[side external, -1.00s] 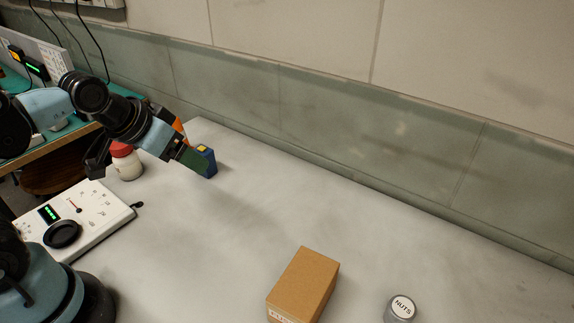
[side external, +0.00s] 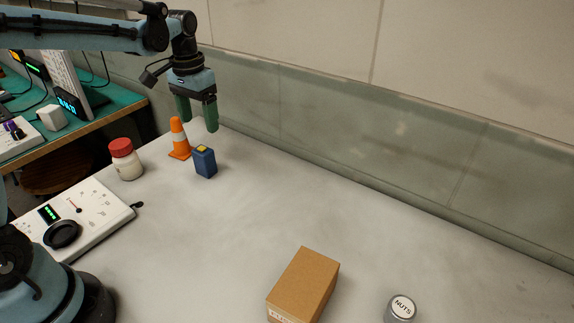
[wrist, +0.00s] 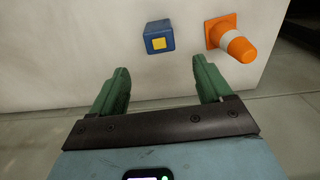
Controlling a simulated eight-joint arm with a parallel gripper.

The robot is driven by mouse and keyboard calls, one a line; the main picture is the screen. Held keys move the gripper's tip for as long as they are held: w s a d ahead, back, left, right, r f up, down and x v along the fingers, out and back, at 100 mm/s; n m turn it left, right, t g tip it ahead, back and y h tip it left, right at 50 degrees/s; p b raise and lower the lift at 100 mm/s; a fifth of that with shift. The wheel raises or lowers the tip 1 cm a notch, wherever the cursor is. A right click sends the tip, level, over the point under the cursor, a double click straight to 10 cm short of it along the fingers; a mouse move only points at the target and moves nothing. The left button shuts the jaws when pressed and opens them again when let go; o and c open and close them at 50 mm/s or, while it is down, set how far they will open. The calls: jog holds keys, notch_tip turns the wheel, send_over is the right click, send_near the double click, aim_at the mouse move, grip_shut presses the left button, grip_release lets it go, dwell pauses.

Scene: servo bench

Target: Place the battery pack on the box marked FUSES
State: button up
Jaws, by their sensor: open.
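The battery pack (side external: 205,162) is a small blue block with a yellow square on top. It stands upright on the grey bench, and it also shows in the wrist view (wrist: 160,37). My gripper (side external: 198,118) is raised above and behind the pack, pointing down with its green fingers apart and empty. In the wrist view my gripper (wrist: 163,78) has the pack ahead of its fingertips, not between them. The cardboard box (side external: 303,284) lies at the front centre; its label is partly cut off by the picture's lower edge.
An orange cone (side external: 179,139) stands close beside the pack. A red-lidded jar (side external: 125,159) and a white panel with a dial (side external: 88,216) are to the left. A NUTS tin (side external: 400,307) is right of the box. The middle of the bench (side external: 235,230) is clear.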

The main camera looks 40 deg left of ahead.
aim_at(205, 148)
notch_tip(205, 148, down, 7)
jog(key=shift+r, duration=0.1)
jog(key=shift+s+f, duration=0.2)
jog(key=shift+f, duration=1.2)
jog(key=shift+s+f, duration=0.2)
jog(key=shift+f, duration=1.15)
jog(key=shift+r, duration=0.1)
jog(key=c, duration=1.2)
